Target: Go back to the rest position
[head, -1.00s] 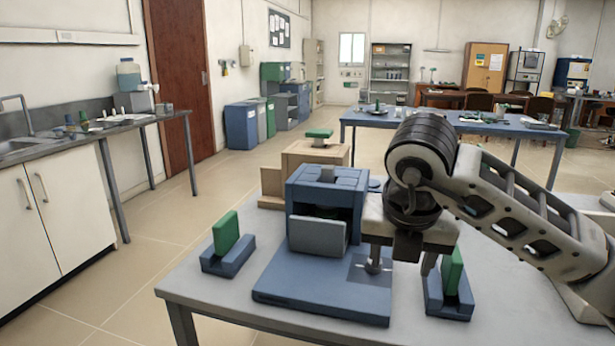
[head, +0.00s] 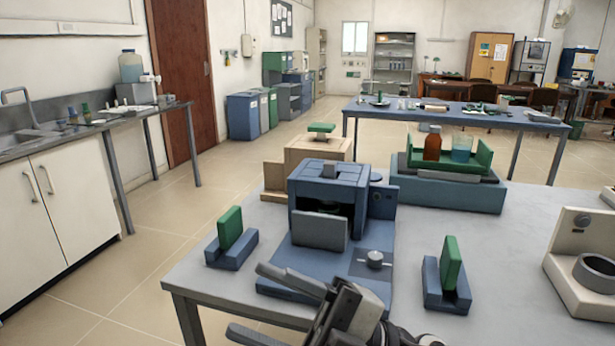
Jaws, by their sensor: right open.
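My right gripper (head: 248,302) is at the bottom centre of the head view, low in front of the table's near edge. Its two fingers point left and are apart, with nothing between them. The small blue furnace (head: 329,180) stands on the table beyond it, with a grey door panel (head: 320,231) at its front and a dark opening partly visible above. A grey knob (head: 375,259) sits on the blue base, clear of the gripper. The gripper hides part of the base's near edge. My left gripper is not in view.
Green plates stand in blue holders left (head: 231,250) and right (head: 447,285) of the furnace. Behind are a wooden box (head: 318,150) and a blue stand (head: 446,193) bearing a green tray with a brown bottle and a beaker. A beige device (head: 585,258) is at right.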

